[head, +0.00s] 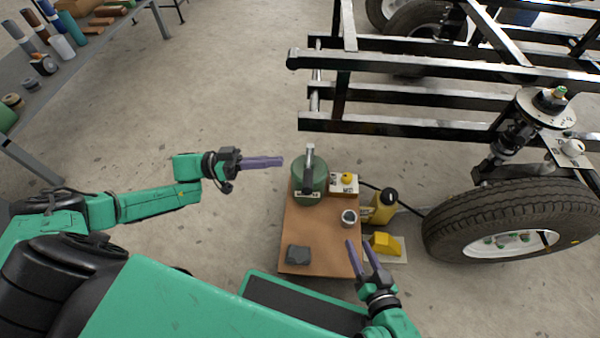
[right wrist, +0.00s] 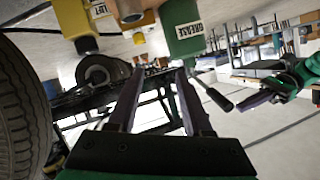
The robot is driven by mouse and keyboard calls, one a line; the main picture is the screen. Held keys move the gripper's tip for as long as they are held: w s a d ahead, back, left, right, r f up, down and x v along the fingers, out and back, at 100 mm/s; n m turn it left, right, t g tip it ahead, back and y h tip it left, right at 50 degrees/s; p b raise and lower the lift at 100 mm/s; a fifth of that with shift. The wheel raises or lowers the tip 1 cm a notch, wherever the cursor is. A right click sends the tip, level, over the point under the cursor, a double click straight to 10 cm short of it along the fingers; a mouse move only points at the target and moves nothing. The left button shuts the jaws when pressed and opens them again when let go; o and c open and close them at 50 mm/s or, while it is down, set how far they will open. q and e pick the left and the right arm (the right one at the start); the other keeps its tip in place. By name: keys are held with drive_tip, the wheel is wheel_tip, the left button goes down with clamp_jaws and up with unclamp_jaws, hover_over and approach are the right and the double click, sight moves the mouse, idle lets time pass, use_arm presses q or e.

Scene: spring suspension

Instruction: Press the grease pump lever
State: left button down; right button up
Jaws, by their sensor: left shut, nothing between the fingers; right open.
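The grease pump is a green cylinder (head: 308,190) standing on the far part of a brown table. Its lever (head: 310,155) shows as a pale bar at the top of the pump. In the right wrist view the picture is upside down, with the green GREASE-labelled pump (right wrist: 186,28) at the top and a dark-handled lever (right wrist: 216,98) below it. My left gripper (head: 282,161) is shut and empty, just left of the lever and seemingly apart from it. It also shows in the right wrist view (right wrist: 243,106). My right gripper (head: 358,243) is open and empty near the table's right edge.
The brown table top (head: 322,238) also holds a white box with a yellow knob (head: 346,181), a small cup (head: 349,218) and a dark block (head: 298,255). A yellow wedge (head: 384,244) and a large tyre (head: 510,220) stand at right. A black frame (head: 400,125) lies behind.

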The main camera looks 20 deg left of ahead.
sight(309, 166)
use_arm(q)
drive_tip(key=b+x, duration=0.1)
drive_tip(key=x, duration=0.7)
drive_tip(key=shift+f, duration=0.1)
use_arm(e)
drive_tip(key=w+r+t, duration=0.5)
drive_tip(key=w+r, duration=0.4)
drive_tip(key=r, duration=0.4)
use_arm(q)
drive_tip(key=f, duration=0.1)
drive_tip(key=s+f+b, duration=0.1)
drive_tip(key=f+b, duration=0.1)
drive_tip(key=shift+s+a+f, duration=0.3)
drive_tip(key=shift+f, duration=0.05)
use_arm(e)
drive_tip(key=w+d+r+n+t+y, duration=0.1)
drive_tip(key=r+t, duration=0.2)
drive_tip(key=r, duration=0.7)
drive_tip(key=w+d+r+n+t+y, duration=0.1)
drive_tip(key=r+t, duration=0.3)
drive_tip(key=r, duration=0.7)
drive_tip(key=shift+w+d+r+y, duration=0.25)
drive_tip(key=shift+w+d+y, duration=0.15)
drive_tip(key=shift+d+y, duration=0.1)
use_arm(q)
drive_tip(key=shift+f+b, duration=0.1)
drive_tip(key=shift+b, duration=0.25)
use_arm(e)
drive_tip(key=shift+s, duration=0.1)
